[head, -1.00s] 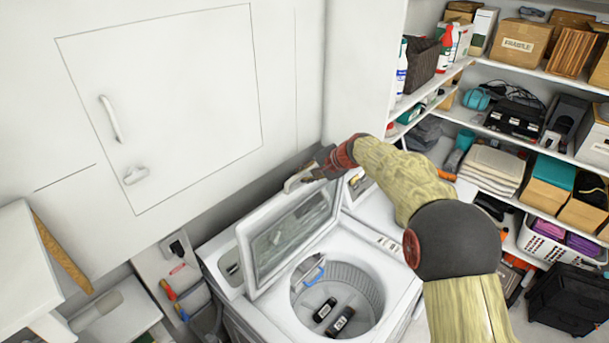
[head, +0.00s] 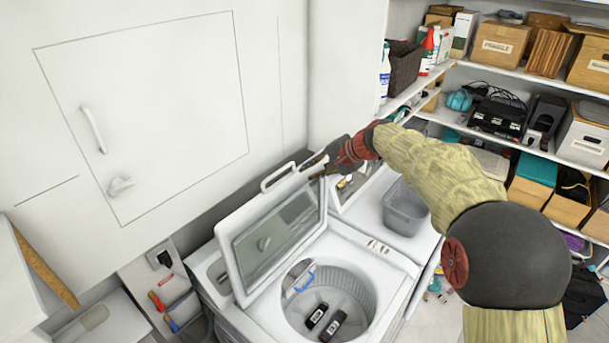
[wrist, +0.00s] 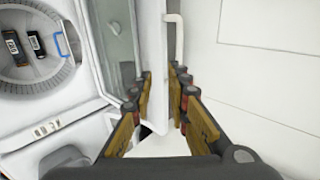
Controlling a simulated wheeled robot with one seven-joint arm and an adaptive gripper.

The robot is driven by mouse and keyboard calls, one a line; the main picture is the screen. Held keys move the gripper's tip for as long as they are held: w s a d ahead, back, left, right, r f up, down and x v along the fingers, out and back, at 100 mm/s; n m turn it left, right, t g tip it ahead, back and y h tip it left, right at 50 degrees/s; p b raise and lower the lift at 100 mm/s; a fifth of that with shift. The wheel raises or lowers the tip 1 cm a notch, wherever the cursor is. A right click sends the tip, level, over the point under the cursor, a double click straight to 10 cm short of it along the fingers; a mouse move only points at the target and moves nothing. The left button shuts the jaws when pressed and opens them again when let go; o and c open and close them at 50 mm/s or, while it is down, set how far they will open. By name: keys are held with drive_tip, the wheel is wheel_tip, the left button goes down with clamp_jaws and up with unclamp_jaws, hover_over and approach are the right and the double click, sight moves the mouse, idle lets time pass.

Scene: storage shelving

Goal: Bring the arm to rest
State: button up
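My gripper (head: 318,166) is at the upper right corner of the raised washer lid (head: 244,252), to the right of the lid's white handle (head: 278,176). In the wrist view its two fingers (wrist: 163,88) are spread apart, and the white edge of the lid shows between them. I cannot tell whether either finger touches the lid. The lid stands open, tilted up over the washer (head: 392,262). Two dark bottle-like items (head: 325,322) with pale labels and a blue-handled item (head: 303,283) lie in the drum.
A grey basket (head: 405,207) stands on the white surface right of the washer. Loaded shelves (head: 472,138) fill the right side. A white wall with a cabinet door (head: 150,110) is behind the lid. Tools (head: 168,305) hang at the left.

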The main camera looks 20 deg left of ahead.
drive_tip(key=shift+s+d+r, duration=0.1)
drive_tip(key=shift+d+r, duration=0.1)
drive_tip(key=shift+d, duration=0.05)
drive_tip(key=s+d+f+n+h+b, duration=0.1)
drive_tip(key=s+d+f+h+b, duration=0.2)
drive_tip(key=s+d+f+b, duration=0.6)
drive_tip(key=s+d+f+n+t+h+b, duration=0.1)
drive_tip(key=s+d+f+h+b, duration=0.2)
drive_tip(key=s+d+f+b, duration=0.6)
drive_tip(key=s+d+f+n+t+h+b, duration=0.1)
drive_tip(key=s+d+f+b, duration=0.9)
drive_tip(key=s+d, duration=1.3)
drive_tip(key=shift+n+h+b, duration=0.5)
drive_tip(key=shift+h+b, duration=0.1)
drive_tip(key=shift+h, duration=0.3)
